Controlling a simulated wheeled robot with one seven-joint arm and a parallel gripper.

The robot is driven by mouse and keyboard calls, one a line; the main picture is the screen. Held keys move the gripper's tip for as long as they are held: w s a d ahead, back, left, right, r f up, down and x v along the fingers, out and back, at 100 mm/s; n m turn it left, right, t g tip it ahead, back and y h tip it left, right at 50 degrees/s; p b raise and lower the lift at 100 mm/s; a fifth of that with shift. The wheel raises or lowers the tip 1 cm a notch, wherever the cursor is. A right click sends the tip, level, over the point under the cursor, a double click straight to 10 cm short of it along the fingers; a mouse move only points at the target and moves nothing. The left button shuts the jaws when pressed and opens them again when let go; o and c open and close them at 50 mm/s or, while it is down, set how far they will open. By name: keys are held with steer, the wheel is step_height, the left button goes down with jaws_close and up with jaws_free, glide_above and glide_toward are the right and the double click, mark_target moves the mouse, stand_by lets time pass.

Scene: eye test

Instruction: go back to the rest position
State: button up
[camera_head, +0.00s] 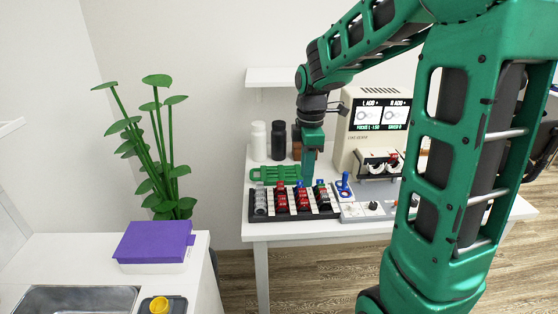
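My gripper (309,176) hangs straight down over the white table, at the end of my green arm. Its fingertips are at the back edge of a dark tray (288,217) that holds rows of small parts, some red, some clear or grey. The fingers are small and seen nearly edge-on, so I cannot tell whether they are open or hold something. A blue-topped part (320,184) shows just beside the fingertips. I cannot tell whether they touch it.
An eye-test machine (350,150) with two screens stands right of my gripper, with a grey control panel (352,212) and blue joystick (344,183) in front. White (258,140) and black (279,140) bottles stand behind. A purple-lidded box (155,241) sits on the left counter.

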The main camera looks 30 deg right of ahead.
steer(key=s+d+m, duration=0.1)
steer(key=s+m, duration=0.9)
steer(key=s, duration=0.2)
steer(key=s+d+m, duration=0.2)
steer(key=s+m, duration=0.7)
steer(key=s, duration=0.4)
steer(key=shift+d+r+m, duration=0.2)
steer(key=shift+d+m, duration=0.1)
steer(key=shift+m, duration=0.1)
steer(key=shift+s, duration=0.15)
